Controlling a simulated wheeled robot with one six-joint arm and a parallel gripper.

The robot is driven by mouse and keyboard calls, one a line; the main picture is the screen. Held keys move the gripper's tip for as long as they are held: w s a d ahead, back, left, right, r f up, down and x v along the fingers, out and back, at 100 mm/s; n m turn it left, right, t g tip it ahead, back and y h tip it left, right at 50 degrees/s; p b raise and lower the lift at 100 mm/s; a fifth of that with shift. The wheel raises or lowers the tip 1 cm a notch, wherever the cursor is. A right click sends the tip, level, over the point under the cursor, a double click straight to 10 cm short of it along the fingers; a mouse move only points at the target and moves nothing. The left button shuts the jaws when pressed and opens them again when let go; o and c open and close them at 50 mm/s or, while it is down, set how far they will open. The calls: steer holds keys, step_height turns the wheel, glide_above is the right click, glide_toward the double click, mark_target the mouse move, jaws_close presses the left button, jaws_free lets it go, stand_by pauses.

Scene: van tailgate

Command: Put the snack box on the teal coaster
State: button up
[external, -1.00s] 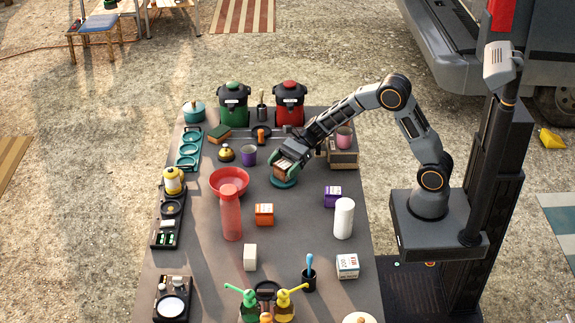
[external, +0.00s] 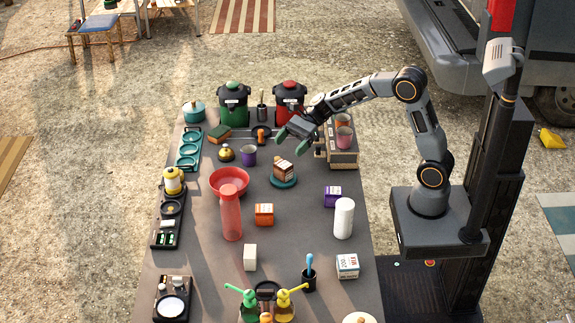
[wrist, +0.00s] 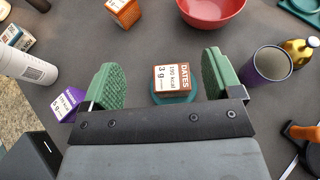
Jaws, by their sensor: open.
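The snack box (external: 284,170), brown and white with a "DATES" label, rests on the teal coaster (external: 283,182). In the wrist view the box (wrist: 171,79) sits over the coaster (wrist: 174,98), whose rim shows around it. My gripper (external: 295,132) is open and empty, raised above and behind the box. Its green finger pads (wrist: 162,80) stand wide apart in the wrist view, with the box seen between them and not touched.
A purple cup (external: 249,156) and a red bowl (external: 228,181) stand left of the coaster. A wooden crate with cups (external: 342,158) is to the right. An orange box (external: 264,214), a purple box (external: 332,196) and a white cylinder (external: 343,218) stand nearer.

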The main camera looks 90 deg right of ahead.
steer(key=s+a+n+g+h, duration=0.3)
steer(key=s+a+n+g, duration=0.3)
steer(key=s+a+n, duration=0.6)
steer(key=s+d+f+n+h, duration=0.1)
steer(key=s+n+h, duration=0.2)
steer(key=s+n, duration=0.3)
steer(key=s+d+f+n+h, duration=0.1)
steer(key=s+d+n+h, duration=0.1)
steer(key=s+n, duration=0.4)
steer(key=shift+d+f+n+h, duration=0.3)
steer(key=shift+n+h, duration=0.4)
steer(key=shift+n, duration=0.5)
steer(key=shift+r, duration=0.1)
